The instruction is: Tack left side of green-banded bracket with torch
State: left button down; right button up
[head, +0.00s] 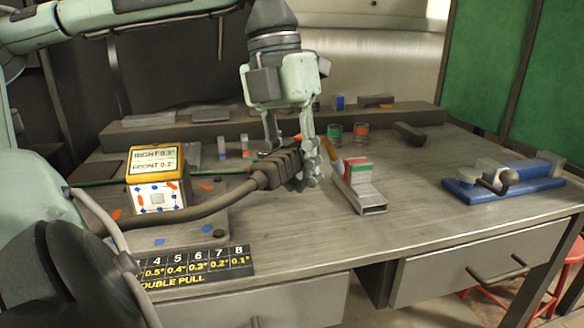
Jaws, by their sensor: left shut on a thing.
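My left gripper (307,172) points down over the middle of the table, shut on the dark ribbed handle of the torch (276,170). A thick cable runs from the handle to the left. A thin tan piece (328,153), perhaps the torch's neck, shows just right of the fingers. My right gripper is not in view.
An orange-topped display box (156,180) stands at left behind a black numbered strip (195,268). Two banded cups (335,133) and a dark block (409,133) stand behind the bracket. A blue clamp fixture (505,182) is at right. The front right tabletop is clear.

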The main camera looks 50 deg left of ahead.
aim_at(297, 146)
pick_arm(q)
jog(key=shift+w+f, duration=0.55)
jog(key=shift+f, duration=0.35)
jog(key=shift+w+f, duration=0.55)
jog(key=shift+f, duration=0.35)
jog(key=shift+f, duration=0.2)
jog(key=shift+w+f, duration=0.25)
jog(key=shift+f, duration=0.05)
jog(key=shift+b, duration=0.35)
jog(key=shift+r, duration=0.1)
dwell(1.2)
jog(key=shift+s+r+p, duration=0.1)
jog(key=shift+s+r, duration=0.3)
jog(key=shift+r, duration=0.95)
jog(key=shift+s+r+p, duration=0.15)
jog(key=shift+s+r, duration=0.3)
jog(key=shift+r, duration=0.9)
jog(key=shift+s+r+p, duration=0.1)
jog(key=shift+s+r, duration=0.3)
jog(key=shift+r, duration=0.95)
